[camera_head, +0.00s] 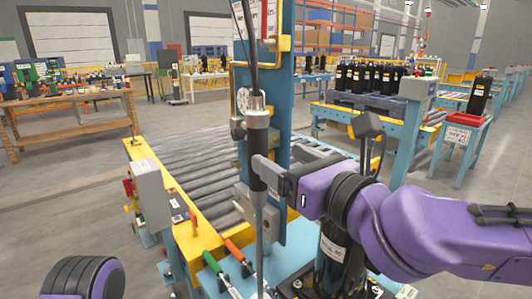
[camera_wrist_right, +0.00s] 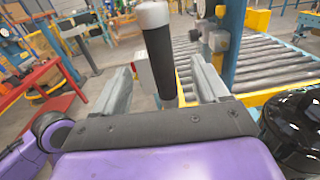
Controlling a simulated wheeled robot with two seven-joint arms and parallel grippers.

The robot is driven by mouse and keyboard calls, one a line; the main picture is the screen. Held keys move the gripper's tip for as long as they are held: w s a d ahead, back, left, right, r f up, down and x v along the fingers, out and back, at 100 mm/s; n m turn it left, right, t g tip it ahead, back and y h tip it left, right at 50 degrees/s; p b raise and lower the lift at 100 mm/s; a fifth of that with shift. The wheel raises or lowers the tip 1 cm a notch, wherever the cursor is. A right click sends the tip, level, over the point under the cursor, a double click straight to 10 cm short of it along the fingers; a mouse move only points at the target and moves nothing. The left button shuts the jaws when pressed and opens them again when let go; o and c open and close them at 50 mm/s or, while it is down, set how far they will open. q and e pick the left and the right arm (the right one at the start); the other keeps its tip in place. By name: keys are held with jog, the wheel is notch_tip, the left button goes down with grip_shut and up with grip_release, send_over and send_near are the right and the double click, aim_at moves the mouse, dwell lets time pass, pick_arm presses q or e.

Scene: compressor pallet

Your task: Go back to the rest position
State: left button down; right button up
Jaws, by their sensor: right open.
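My right gripper (camera_head: 262,180) is by a hanging upright tool with a grey top and black handle (camera_head: 257,148), in front of the blue post. In the right wrist view, the handle (camera_wrist_right: 160,62) stands between the two spread fingers of the gripper (camera_wrist_right: 164,80), with gaps visible at both sides. A metal rod runs down below the handle. My left gripper is out of view; only a purple and black part of my left arm shows at the lower left of the head view.
A black labelled compressor (camera_head: 333,255) stands close below my right arm. A roller conveyor (camera_head: 190,160) with yellow edges lies behind the tool. The blue post (camera_head: 278,95) rises close behind it. Several black compressors (camera_head: 370,78) stand farther back. Open floor lies at left.

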jog(key=v, duration=0.2)
jog(key=shift+s+d, duration=0.15)
jog(key=shift+s, duration=0.15)
